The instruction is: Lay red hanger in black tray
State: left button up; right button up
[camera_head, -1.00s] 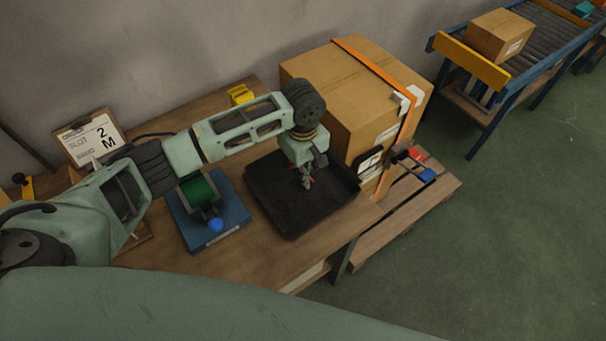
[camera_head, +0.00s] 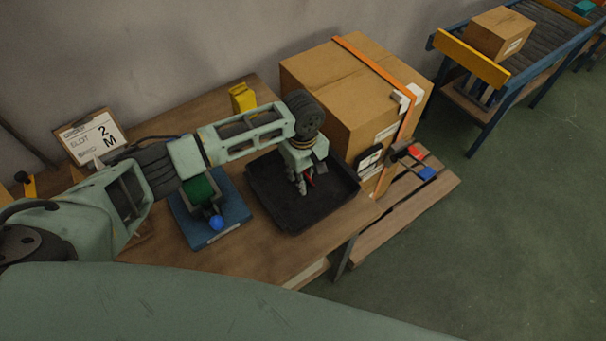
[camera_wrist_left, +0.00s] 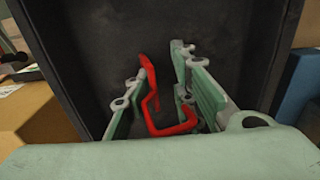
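The red hanger (camera_wrist_left: 153,103) is between the two spread fingers of my left gripper (camera_wrist_left: 158,95) in the left wrist view, with the tray floor behind it. A gap shows beside the hanger, so the gripper looks open around it. In the head view my left gripper (camera_head: 303,182) points down over the middle of the black tray (camera_head: 265,200), and only a bit of red shows at its fingers. Whether the hanger rests fully on the tray floor is hard to tell. My right gripper is not in view.
A blue base (camera_head: 232,225) with a green block (camera_head: 200,190) and a blue ball (camera_head: 216,222) stands left of the tray. A large strapped carton (camera_head: 335,75) is close behind right. A yellow object (camera_head: 242,97) and a sign (camera_head: 92,138) stand at the back.

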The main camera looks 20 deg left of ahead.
pick_arm(q)
notch_tip(320, 180, up, 12)
jog(key=shift+r+b, duration=0.15)
jog(key=shift+b, duration=0.55)
dwell(0.4)
